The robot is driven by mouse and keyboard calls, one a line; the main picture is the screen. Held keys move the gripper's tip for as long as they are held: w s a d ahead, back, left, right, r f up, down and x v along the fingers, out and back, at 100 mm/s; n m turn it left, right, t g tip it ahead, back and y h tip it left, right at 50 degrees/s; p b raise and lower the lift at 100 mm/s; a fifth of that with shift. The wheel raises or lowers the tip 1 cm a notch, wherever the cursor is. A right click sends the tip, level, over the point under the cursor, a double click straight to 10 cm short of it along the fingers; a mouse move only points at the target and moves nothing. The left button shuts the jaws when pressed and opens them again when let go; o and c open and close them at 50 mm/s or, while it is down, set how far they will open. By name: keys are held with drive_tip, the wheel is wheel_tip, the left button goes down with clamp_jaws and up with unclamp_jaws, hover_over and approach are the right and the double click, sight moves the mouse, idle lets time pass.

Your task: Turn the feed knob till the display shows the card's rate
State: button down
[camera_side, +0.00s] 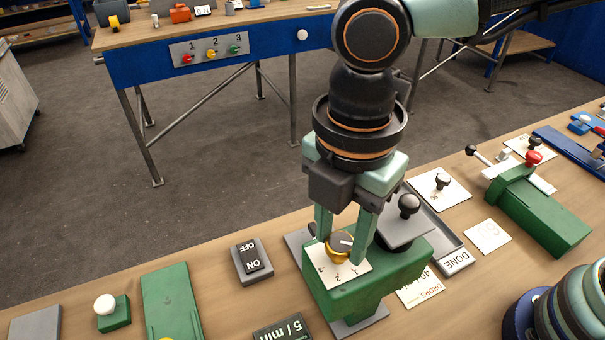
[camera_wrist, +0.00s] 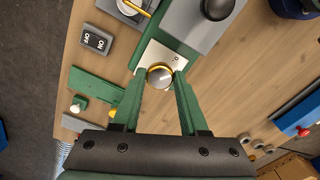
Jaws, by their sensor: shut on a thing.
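The feed knob (camera_side: 341,243) has a dark cap with a white pointer line and a yellow base. It sits on a white numbered dial plate (camera_side: 350,277) on a green block (camera_side: 380,288). My gripper (camera_side: 340,252) points down with its two green fingers on either side of the knob, shut on it; the wrist view shows the knob (camera_wrist: 160,76) between the fingertips. The black display (camera_side: 284,331) reads "5/min" where visible, cut by the bottom edge. A card (camera_side: 420,288) with "DROPS" and what looks like "40" lies right of the block, partly hidden.
A black-knobbed grey plate (camera_side: 408,230) stands close to my right finger. An OFF/ON switch (camera_side: 252,262) lies to the left. A DONE label (camera_side: 456,263), a pale card (camera_side: 488,236) and a green clamp (camera_side: 540,210) are to the right. Bare wood shows between them.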

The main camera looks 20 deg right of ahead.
drive_tip(key=shift+m, duration=0.3)
drive_tip(key=m, duration=0.3)
drive_tip(key=shift+m, duration=0.3)
drive_tip(key=m, duration=0.3)
drive_tip(key=shift+m, duration=0.4)
drive_tip(key=m, duration=0.4)
drive_tip(key=shift+r+m, duration=0.1)
drive_tip(key=shift+m, duration=2.1)
drive_tip(key=shift+c, duration=2.2)
unclamp_jaws()
